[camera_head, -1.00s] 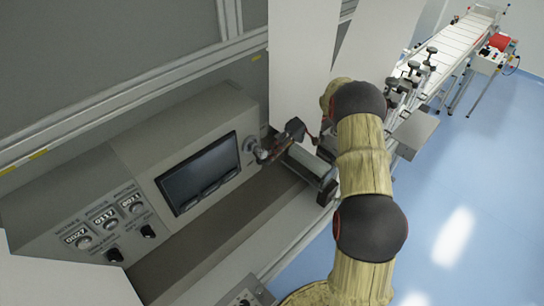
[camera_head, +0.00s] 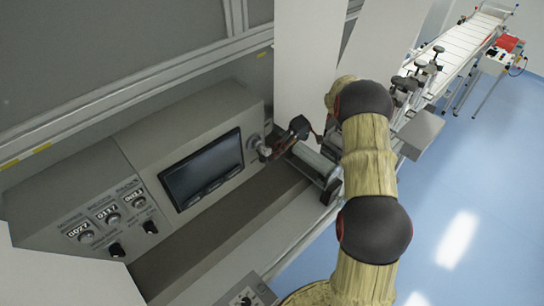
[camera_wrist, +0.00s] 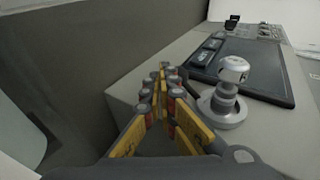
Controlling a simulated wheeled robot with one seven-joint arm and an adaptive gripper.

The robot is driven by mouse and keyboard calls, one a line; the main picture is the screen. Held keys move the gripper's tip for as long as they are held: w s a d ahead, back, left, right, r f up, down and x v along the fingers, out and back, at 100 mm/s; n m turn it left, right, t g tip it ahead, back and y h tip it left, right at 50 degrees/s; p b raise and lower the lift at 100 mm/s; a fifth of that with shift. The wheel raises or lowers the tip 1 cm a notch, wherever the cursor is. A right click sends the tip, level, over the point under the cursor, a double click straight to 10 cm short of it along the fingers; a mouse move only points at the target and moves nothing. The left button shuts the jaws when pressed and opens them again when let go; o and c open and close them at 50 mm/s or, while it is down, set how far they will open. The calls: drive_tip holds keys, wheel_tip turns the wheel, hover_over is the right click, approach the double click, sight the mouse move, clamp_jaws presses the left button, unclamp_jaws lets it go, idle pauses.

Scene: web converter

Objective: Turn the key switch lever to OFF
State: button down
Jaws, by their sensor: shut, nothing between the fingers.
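A silver knob on a stem with a round collar (camera_wrist: 230,88), which looks like the key switch lever, stands out of the panel beside the dark screen. In the head view the knob (camera_head: 264,150) sits at the right end of the sloped console. My gripper (camera_wrist: 163,76) is shut and empty, its yellow fingers together to the left of the knob in the wrist view, with a gap between. In the head view my gripper (camera_head: 279,150) is just right of the knob. No OFF marking is readable.
A dark screen (camera_head: 203,169) is set in the console. Several dials with numbers (camera_head: 113,217) and black switches lie to its left. A roller-like part (camera_head: 315,160) lies close by my gripper at the right. A white upright panel (camera_head: 305,60) stands behind it.

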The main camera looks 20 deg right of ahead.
drive_tip(key=v, duration=1.1)
drive_tip(key=shift+d, duration=0.2)
drive_tip(key=shift+a+r, duration=0.1)
drive_tip(key=s+a+r+m+t+h+b, duration=0.1)
drive_tip(key=s+a+r+h+b, duration=0.3)
drive_tip(key=s+a, duration=0.3)
drive_tip(key=s+a+r+m+h+b, duration=0.1)
drive_tip(key=s+a+r+h+b, duration=0.2)
drive_tip(key=s+a+r, duration=0.3)
drive_tip(key=s+a+f+t+h+b, duration=0.2)
drive_tip(key=s+f+t+b, duration=0.1)
drive_tip(key=s, duration=0.6)
drive_tip(key=s+a+f+t+h+b, duration=0.2)
drive_tip(key=s+a+f+t, duration=0.1)
drive_tip(key=s, duration=0.7)
drive_tip(key=shift+a+f+m+h+b, duration=0.2)
drive_tip(key=shift+f+m+h+b, duration=0.1)
drive_tip(key=shift+f+m+b, duration=0.15)
